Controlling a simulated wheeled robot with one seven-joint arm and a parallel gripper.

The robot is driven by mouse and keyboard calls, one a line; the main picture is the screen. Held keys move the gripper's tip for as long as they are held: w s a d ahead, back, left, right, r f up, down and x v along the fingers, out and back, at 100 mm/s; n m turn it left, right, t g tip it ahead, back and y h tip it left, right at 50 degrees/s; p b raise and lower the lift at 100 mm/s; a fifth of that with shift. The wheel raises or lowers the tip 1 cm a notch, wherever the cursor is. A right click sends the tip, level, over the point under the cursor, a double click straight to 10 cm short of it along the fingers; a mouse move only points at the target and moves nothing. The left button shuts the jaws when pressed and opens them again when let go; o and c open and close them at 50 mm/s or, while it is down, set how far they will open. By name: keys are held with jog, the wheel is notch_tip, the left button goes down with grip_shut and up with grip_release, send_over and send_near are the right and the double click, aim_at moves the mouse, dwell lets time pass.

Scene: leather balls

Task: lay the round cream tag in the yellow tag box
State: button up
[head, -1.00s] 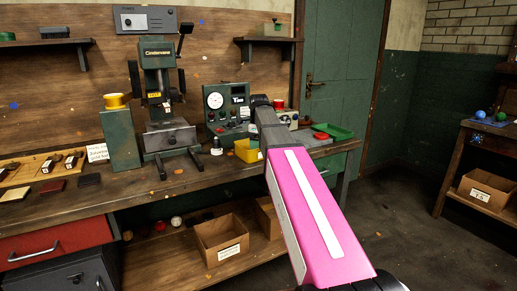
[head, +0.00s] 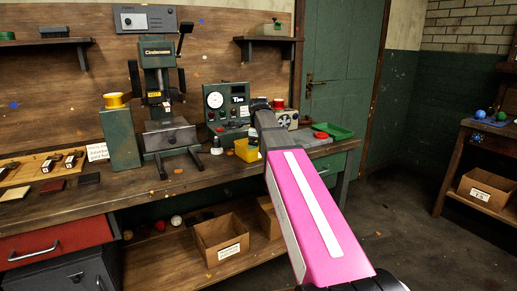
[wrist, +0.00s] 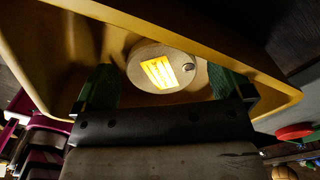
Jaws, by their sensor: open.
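The yellow tag box (head: 246,153) stands on the workbench beside the end of my arm in the head view. In the wrist view the box (wrist: 285,92) surrounds my fingertips. The round cream tag (wrist: 141,76) is inside the box, showing a bright yellow striped patch and a small hole. It lies between the green fingers of my gripper (wrist: 163,84), which are apart. I cannot tell whether either finger touches the tag. My arm hides the gripper in the head view.
A gauge unit (head: 226,106) and a press (head: 160,100) stand behind and left of the box. A green tray (head: 333,132) lies to the right. A small white-topped bottle (head: 216,146) is close on the left. A cardboard box (head: 222,240) sits on the lower shelf.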

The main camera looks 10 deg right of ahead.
notch_tip(320, 180, up, 12)
dwell(0.6)
dwell(1.0)
